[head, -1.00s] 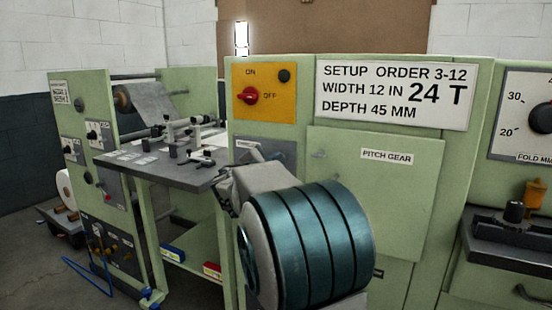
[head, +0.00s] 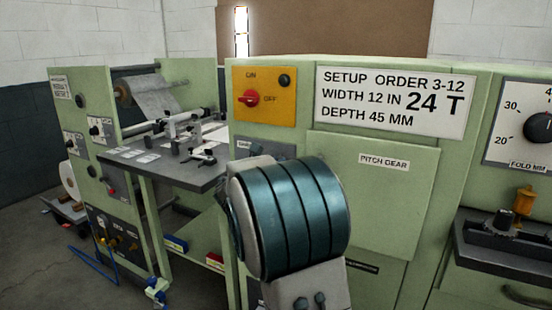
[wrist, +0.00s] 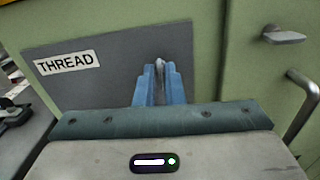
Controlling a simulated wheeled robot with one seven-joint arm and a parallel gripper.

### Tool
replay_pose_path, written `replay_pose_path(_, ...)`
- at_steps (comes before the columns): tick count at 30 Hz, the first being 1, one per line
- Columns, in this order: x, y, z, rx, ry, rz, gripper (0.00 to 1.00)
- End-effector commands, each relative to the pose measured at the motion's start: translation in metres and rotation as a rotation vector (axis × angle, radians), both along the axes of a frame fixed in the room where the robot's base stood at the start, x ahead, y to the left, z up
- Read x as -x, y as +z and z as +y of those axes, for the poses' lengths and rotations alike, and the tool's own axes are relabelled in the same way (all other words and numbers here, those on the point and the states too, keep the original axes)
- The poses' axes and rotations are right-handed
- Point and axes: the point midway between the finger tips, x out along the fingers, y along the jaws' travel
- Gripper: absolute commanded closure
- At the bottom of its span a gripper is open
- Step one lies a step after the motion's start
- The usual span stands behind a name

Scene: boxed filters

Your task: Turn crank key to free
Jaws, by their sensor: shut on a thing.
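My gripper (wrist: 157,84) shows in the wrist view with its two blue fingers close together against the dark grey panel marked THREAD (wrist: 95,75). It is shut on a narrow grey metal piece, which looks like the crank key (wrist: 160,68); only its tip shows between the fingers. The THREAD label is left of the fingers. No FREE mark is readable, and the key's angle cannot be told. In the head view my teal-banded arm hides the gripper and the key; only the top of the dark panel (head: 268,150) shows.
A silver lever handle (wrist: 283,36) and a bent bar handle (wrist: 303,100) stick out on the right in the wrist view. In the head view, a grey worktable (head: 170,165) with fittings stands left of my arm, and the pitch gear door (head: 385,205) is right of it.

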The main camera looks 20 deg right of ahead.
Motion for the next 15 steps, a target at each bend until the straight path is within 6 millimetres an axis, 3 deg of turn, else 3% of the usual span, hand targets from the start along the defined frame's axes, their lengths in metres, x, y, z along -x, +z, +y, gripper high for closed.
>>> replay_pose_path(15, 0.0004, -0.0039, 0.0, 0.04, -0.001, 0.06, 1.0)
